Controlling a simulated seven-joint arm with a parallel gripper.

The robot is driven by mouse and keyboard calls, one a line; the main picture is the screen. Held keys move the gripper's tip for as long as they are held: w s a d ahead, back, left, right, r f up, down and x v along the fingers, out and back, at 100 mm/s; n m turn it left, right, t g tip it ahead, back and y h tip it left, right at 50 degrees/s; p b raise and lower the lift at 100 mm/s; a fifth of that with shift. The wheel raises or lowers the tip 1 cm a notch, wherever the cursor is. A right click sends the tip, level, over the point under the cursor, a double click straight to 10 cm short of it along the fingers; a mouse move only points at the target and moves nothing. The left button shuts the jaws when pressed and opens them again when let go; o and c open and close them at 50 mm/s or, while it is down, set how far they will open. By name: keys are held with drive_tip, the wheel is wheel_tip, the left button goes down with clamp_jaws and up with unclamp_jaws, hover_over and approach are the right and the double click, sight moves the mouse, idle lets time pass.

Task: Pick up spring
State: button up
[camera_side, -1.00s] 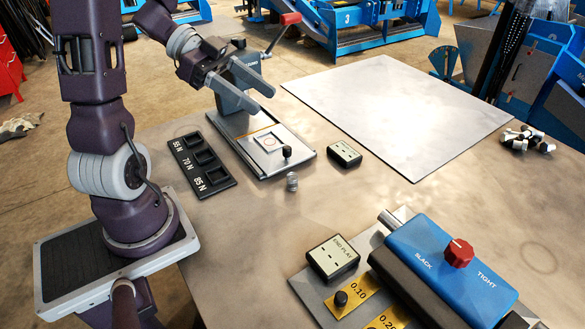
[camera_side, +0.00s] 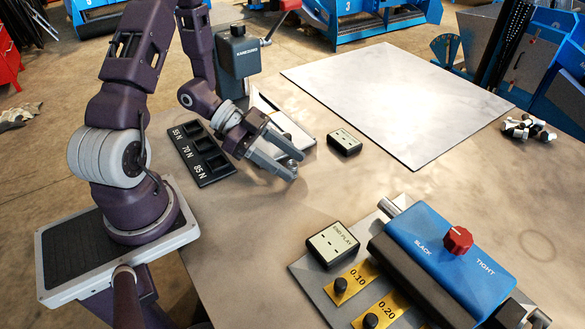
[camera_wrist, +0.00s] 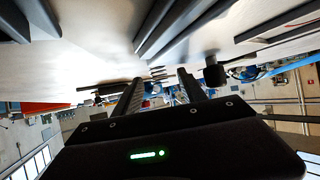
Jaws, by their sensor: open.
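My gripper (camera_side: 293,166) is low over the bench at the near end of the grey test stand, with its fingers apart. A small grey shape between the fingertips seems to be the spring (camera_side: 290,163). It is mostly hidden, and I cannot tell whether a finger touches it. In the wrist view my gripper (camera_wrist: 160,86) shows two ribbed, parted fingers; I cannot make out the spring there.
The test stand (camera_side: 237,48) is partly behind my arm. A black knob (camera_wrist: 214,72) shows beside the right finger. The black force-labelled tray (camera_side: 203,160) is left, a small display box (camera_side: 344,142) right. The blue slack/tight fixture (camera_side: 440,262) stands in front; bench between is clear.

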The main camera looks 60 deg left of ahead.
clamp_jaws()
